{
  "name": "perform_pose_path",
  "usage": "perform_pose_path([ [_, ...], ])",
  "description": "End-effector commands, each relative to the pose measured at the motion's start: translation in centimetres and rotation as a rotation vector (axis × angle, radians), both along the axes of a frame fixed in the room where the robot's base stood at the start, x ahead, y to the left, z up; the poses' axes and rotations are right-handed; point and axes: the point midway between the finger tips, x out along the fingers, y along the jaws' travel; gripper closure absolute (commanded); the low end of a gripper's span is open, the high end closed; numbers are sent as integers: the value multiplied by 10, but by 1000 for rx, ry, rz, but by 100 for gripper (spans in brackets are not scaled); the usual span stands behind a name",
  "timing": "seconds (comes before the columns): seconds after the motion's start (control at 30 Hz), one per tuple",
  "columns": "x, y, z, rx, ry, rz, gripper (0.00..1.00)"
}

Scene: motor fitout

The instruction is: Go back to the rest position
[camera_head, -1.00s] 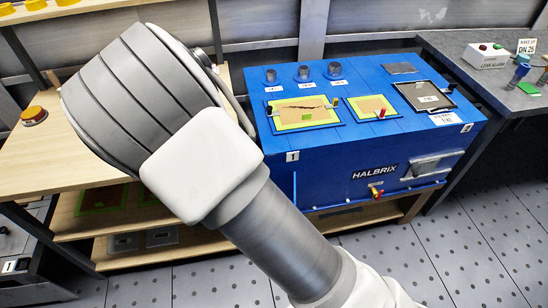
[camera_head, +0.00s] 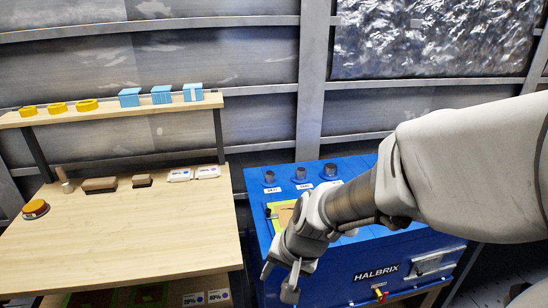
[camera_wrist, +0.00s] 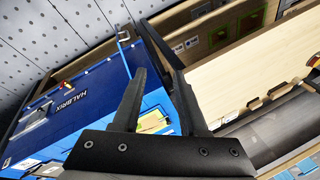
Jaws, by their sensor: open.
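My gripper (camera_head: 280,281) is open and empty. In the head view it hangs in front of the left front corner of the blue HALBRIX machine (camera_head: 347,286), near the right edge of the wooden bench. In the wrist view my gripper (camera_wrist: 155,62) shows two dark fingers apart with nothing between them. The blue machine (camera_wrist: 97,88) lies beyond the left finger, and the wooden bench (camera_wrist: 250,55) lies to the right. My arm hides much of the machine's top in the head view.
The bench's front middle is clear.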

Motion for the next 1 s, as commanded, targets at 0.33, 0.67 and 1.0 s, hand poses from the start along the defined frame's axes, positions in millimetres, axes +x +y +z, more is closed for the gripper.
perform_pose_path([
  [0.33,-37,-63,105,-74,-167,144,58],
  [0.67,-87,-121,160,-293,-272,201,58],
  [1.0,-101,-134,168,-362,-281,207,58],
])
